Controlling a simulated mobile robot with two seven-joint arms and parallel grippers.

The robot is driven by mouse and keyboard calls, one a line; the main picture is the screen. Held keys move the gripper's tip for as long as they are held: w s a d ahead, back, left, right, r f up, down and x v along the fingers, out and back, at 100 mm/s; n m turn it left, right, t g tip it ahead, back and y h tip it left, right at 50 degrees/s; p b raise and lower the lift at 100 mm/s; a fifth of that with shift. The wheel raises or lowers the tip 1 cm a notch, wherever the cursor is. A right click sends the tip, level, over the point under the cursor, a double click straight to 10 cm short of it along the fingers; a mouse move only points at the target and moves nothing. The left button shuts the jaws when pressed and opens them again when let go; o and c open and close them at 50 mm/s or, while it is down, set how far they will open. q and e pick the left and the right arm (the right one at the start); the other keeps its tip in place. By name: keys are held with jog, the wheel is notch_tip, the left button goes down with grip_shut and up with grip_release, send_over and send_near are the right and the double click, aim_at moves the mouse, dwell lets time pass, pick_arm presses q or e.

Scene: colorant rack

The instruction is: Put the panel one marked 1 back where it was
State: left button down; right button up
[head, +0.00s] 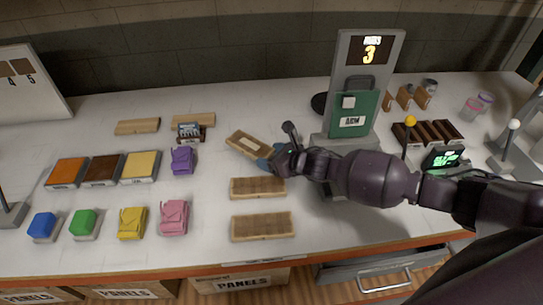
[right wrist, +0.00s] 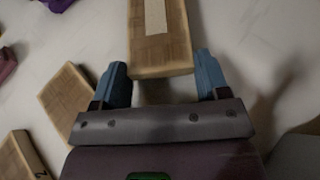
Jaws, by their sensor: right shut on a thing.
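My right gripper (head: 272,158) is shut on the near end of a wooden panel (head: 243,141) with a pale label strip. In the right wrist view the panel (right wrist: 160,38) lies between the two blue fingers (right wrist: 162,75), its far part out of frame. No number is readable on it. Two more wooden panels (head: 257,188) (head: 262,227) lie in front of it on the table. In the right wrist view one panel (right wrist: 20,157) at the lower left bears what looks like a 2. My left gripper is not in view.
Two wooden panels (head: 137,126) (head: 193,120) lie at the back left. Colour trays (head: 103,170) and small coloured packs (head: 173,217) fill the left. A grey stand with a green board (head: 352,115) rises behind my right arm. Bare white tabletop lies behind the held panel.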

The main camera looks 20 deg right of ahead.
jog(key=shift+f+b, duration=0.35)
jog(key=shift+f, duration=0.15)
jog(key=shift+s+f, duration=0.15)
jog(key=o, duration=0.8)
jog(key=shift+f, duration=0.1)
jog(key=shift+o, duration=0.8)
jog(key=shift+s+f, duration=0.1)
jog(key=shift+f, duration=0.05)
jog(key=shift+r+p, duration=0.35)
jog(key=shift+r, duration=0.2)
jog(key=v, duration=1.2)
jog(key=shift+w+r, duration=0.2)
jog(key=shift+r, duration=0.1)
